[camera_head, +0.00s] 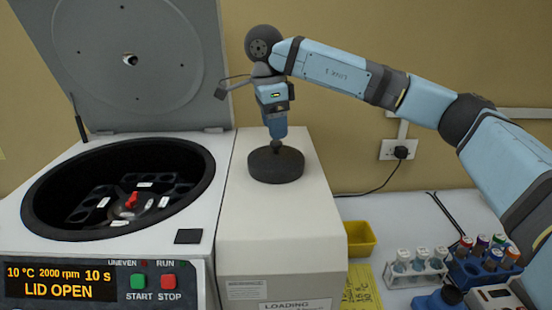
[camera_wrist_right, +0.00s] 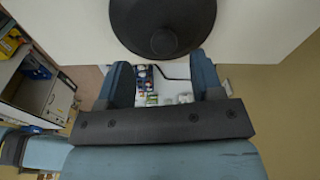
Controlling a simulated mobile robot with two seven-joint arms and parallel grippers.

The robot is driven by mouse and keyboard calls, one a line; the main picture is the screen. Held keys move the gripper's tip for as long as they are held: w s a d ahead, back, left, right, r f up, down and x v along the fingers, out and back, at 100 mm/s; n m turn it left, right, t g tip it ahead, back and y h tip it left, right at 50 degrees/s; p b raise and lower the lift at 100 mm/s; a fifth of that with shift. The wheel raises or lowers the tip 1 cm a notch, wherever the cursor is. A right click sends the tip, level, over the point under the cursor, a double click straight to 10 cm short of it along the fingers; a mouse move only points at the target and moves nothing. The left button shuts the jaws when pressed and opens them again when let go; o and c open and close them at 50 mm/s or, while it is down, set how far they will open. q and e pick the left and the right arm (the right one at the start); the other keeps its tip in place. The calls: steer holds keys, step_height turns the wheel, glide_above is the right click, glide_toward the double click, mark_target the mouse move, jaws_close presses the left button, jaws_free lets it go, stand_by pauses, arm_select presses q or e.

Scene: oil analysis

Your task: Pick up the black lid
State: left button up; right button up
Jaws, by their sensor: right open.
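The black lid (camera_head: 276,166) is a thick round disc lying flat on the white top of the box-like housing beside the open centrifuge. In the right wrist view the lid (camera_wrist_right: 150,20) fills the top middle, with its round knob (camera_wrist_right: 163,42) facing the camera. My right gripper (camera_head: 277,133) points down from above, directly over the lid's middle. In the right wrist view my right gripper (camera_wrist_right: 161,62) has its two fingers spread apart, with the knob just beyond the gap between them. I cannot tell whether the fingers touch the lid. My left gripper is out of view.
The centrifuge (camera_head: 205,240) stands at the left with its cover (camera_head: 130,60) raised; its display reads LID OPEN. A yellow bin (camera_head: 360,238), a white tube rack (camera_head: 415,275) and a blue tube rack (camera_head: 480,272) stand on the lower table at right.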

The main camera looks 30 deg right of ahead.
mark_target(276, 142)
steer(key=f, duration=0.3)
steer(key=f+p, duration=0.1)
steer(key=f, duration=0.1)
steer(key=shift+w+d, duration=0.15)
steer(key=shift+d, duration=0.2)
steer(key=c, duration=1.1)
steer(key=shift+o, duration=0.2)
